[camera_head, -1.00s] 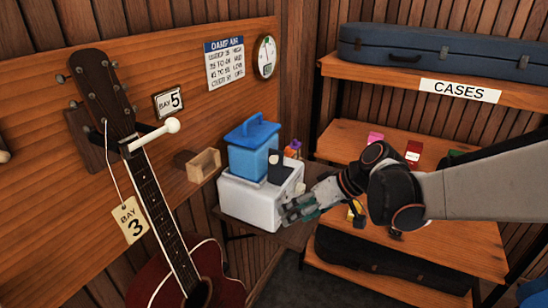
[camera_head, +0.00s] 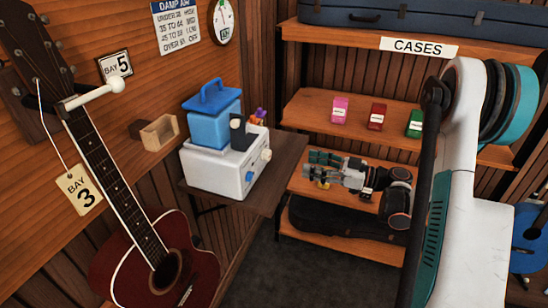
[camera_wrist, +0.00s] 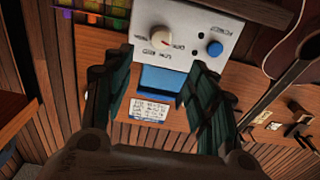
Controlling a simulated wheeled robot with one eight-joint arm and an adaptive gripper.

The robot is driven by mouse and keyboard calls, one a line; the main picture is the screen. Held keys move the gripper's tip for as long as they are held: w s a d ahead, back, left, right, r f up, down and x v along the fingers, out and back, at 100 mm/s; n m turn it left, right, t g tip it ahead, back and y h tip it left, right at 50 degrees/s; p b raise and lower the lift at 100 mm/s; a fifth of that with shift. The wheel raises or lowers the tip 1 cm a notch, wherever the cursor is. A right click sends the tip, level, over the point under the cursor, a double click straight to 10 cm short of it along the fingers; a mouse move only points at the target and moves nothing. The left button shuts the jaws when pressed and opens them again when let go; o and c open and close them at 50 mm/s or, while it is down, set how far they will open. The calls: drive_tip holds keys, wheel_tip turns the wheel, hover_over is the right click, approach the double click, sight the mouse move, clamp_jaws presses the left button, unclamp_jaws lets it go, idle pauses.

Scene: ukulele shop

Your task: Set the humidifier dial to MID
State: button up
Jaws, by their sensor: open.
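The humidifier has a white base (camera_head: 210,172) and a blue tank (camera_head: 208,128), and stands on a small wooden shelf. Its white panel (camera_wrist: 200,30) shows upside down in the wrist view. A round cream dial (camera_wrist: 159,38) with small labels around it sits there, beside a blue button (camera_wrist: 214,48). The labels and the dial's setting are too small to read surely. In the head view, the dial (camera_head: 265,155) is on the side facing my gripper. My gripper (camera_head: 316,168) is right of the humidifier, apart from it. Its fingers (camera_wrist: 148,75) are spread and empty, with the dial beyond them.
The small shelf (camera_head: 265,180) juts out near my gripper. A rack at right holds pink, red and green boxes (camera_head: 377,115) and dark cases (camera_head: 330,222). A red guitar (camera_head: 140,265) hangs at left. Dark floor (camera_head: 300,275) shows clear in front.

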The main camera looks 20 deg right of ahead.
sight(270, 155)
drive_tip(key=b+x, duration=0.3)
drive_tip(key=x, duration=1)
drive_tip(key=shift+w+a+b, duration=0.2)
drive_tip(key=shift+a+b, duration=0.05)
drive_tip(key=shift+b, duration=0.05)
drive_tip(key=c, duration=1.1)
